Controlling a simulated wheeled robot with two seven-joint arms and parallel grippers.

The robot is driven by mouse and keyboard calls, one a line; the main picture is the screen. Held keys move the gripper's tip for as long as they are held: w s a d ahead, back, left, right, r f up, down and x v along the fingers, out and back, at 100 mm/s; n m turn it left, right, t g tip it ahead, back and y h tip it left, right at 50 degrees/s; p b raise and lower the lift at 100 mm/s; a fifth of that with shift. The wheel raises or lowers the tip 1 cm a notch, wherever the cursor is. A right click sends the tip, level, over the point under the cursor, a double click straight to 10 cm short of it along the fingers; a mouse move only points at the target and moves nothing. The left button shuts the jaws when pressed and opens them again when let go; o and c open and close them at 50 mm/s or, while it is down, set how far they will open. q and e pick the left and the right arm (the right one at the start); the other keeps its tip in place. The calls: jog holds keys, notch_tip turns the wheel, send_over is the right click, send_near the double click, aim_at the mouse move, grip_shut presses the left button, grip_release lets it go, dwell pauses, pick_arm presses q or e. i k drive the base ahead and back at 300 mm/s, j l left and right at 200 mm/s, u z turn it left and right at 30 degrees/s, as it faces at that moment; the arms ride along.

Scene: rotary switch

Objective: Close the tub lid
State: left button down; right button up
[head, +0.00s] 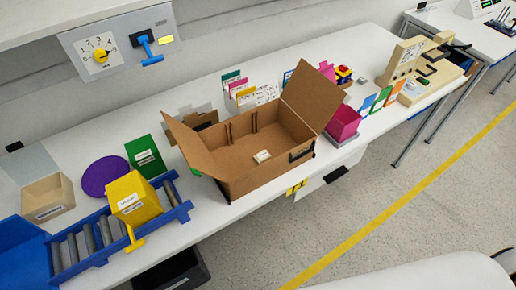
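A small beige tub (48,200) with a label on its front stands at the left end of the white table. A pale grey, flat lid (30,164) stands raised at the tub's back edge, tilted away, so the tub looks open. Its hinge is too small to make out. Neither of my grippers shows in the head view.
A blue roller rack (92,246) with a yellow box (133,198) stands close to the right of the tub. A purple disc (106,176), a green box (146,157) and a large open cardboard box (238,178) are farther right. A blue bin (22,250) is in front.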

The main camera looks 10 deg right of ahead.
aim_at(12, 147)
jog(key=u, duration=1.4)
